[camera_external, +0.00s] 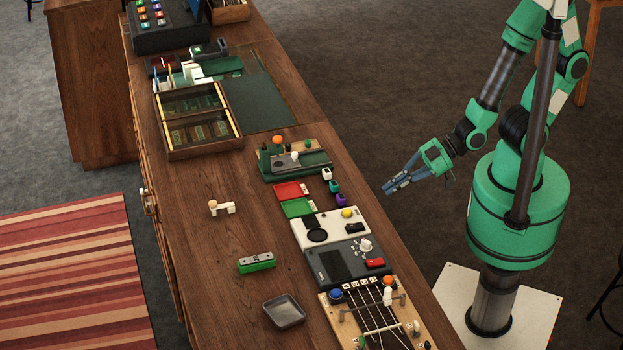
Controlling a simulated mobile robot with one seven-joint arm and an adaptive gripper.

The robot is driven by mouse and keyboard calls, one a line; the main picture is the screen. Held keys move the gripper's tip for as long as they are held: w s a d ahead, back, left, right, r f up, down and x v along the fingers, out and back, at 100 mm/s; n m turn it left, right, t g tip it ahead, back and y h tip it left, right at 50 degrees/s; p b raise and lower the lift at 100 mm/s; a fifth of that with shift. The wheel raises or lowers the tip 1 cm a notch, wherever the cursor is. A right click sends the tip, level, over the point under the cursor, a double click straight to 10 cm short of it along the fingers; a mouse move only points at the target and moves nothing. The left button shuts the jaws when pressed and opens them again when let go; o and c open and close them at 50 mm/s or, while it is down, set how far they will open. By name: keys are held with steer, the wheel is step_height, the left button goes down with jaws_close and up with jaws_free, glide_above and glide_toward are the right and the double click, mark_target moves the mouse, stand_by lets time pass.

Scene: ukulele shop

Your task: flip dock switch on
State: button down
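I cannot tell for sure which thing is the dock. A dark grey unit (335,266) lies on the right side of the workbench, with a red rocker-like part (375,263) and a pale knob on it. A green-based fixture (318,160) with an orange knob and a small grey lever stands further back. The position of any switch is too small to read. My gripper (387,188) hangs in the air right of the bench, pointing left towards it. Its two fingers look apart with nothing between them, and it touches nothing.
The wooden workbench (205,262) also bears a cream unit (333,222), red (290,191) and green (297,208) trays, a stringed board (345,322), a green block (256,262), a grey dish (284,310) and a divided case (197,148). The bench's left front is mostly clear.

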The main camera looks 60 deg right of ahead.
steer(key=shift+w+a, duration=0.1)
steer(key=b, duration=0.2)
glide_above(358, 227)
steer(key=s+d, duration=0.1)
step_height(358, 227, down, 5)
steer(key=shift+r, duration=0.1)
steer(key=f, duration=0.2)
steer(key=shift+w+a+f, duration=0.3)
steer(key=shift+f, duration=0.1)
steer(key=shift+w+a+f, duration=0.1)
steer(key=shift+f, duration=0.45)
steer(key=shift+w+a+g+h+p, duration=0.2)
steer(key=shift+w+g+h+p, duration=0.1)
steer(key=shift+p, duration=0.3)
steer(key=shift+f, duration=0.25)
steer(key=shift+s, duration=0.1)
steer(key=shift+f, duration=0.1)
